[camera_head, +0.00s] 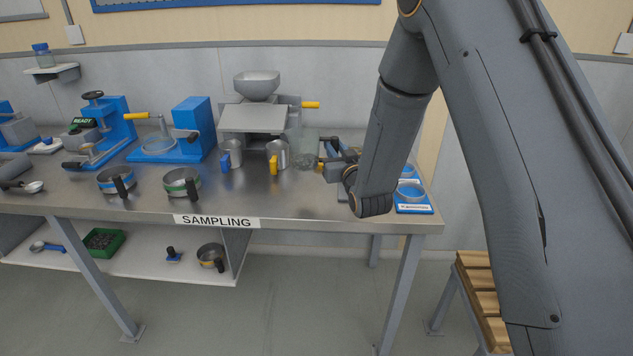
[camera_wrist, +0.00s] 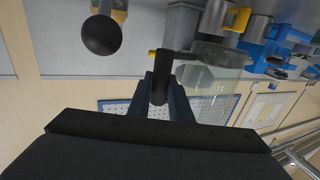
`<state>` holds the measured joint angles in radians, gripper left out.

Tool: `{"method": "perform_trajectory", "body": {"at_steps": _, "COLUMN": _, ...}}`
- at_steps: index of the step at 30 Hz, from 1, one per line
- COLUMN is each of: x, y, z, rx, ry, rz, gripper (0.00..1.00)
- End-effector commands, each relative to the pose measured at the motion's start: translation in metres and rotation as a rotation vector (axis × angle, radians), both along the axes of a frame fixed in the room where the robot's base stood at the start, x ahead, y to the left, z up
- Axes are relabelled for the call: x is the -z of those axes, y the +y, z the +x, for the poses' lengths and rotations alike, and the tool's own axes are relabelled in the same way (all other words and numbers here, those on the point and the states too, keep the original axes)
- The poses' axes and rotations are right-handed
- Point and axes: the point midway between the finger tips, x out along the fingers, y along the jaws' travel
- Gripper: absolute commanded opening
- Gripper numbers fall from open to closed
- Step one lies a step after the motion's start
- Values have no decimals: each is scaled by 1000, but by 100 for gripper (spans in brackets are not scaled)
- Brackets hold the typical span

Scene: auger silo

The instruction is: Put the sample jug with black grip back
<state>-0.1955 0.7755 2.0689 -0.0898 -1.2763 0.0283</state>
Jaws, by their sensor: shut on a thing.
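My gripper (camera_head: 328,163) is shut on the black grip (camera_wrist: 161,72) of a clear sample jug (camera_wrist: 205,78), above or on the right part of the steel bench. The jug shows faintly in the head view (camera_head: 307,158), with something grey in its lower part. It looks roughly upright. I cannot tell whether it touches the bench. My arm hides part of the bench around the gripper.
To its left stand metal jugs with a yellow grip (camera_head: 277,157) and a blue grip (camera_head: 231,154). Behind them is a hopper device (camera_head: 256,88). Blue trays with rings (camera_head: 414,208) lie at the right end. A black knob (camera_wrist: 100,35) shows in the wrist view.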

Motion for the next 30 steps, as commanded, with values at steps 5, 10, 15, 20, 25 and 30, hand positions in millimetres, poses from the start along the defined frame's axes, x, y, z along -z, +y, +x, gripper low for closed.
{"method": "perform_trajectory", "body": {"at_steps": 5, "x": 28, "y": 0, "z": -1, "rx": 1, "ry": 3, "rz": -1, "gripper": 0}}
{"method": "perform_trajectory", "body": {"at_steps": 10, "x": 45, "y": 0, "z": 0, "rx": 1, "ry": 1, "rz": 0, "gripper": 0}}
{"method": "perform_trajectory", "body": {"at_steps": 15, "x": 55, "y": 0, "z": 0, "rx": 1, "ry": 1, "rz": 0, "gripper": 0}}
{"method": "perform_trajectory", "body": {"at_steps": 20, "x": 74, "y": 0, "z": -1, "rx": 1, "ry": 2, "rz": -1, "gripper": 0}}
{"method": "perform_trajectory", "body": {"at_steps": 25, "x": 89, "y": 0, "z": -1, "rx": 1, "ry": 1, "rz": 0, "gripper": 0}}
{"method": "perform_trajectory", "body": {"at_steps": 30, "x": 92, "y": 0, "z": 0, "rx": 0, "ry": -2, "rz": 1, "gripper": 0}}
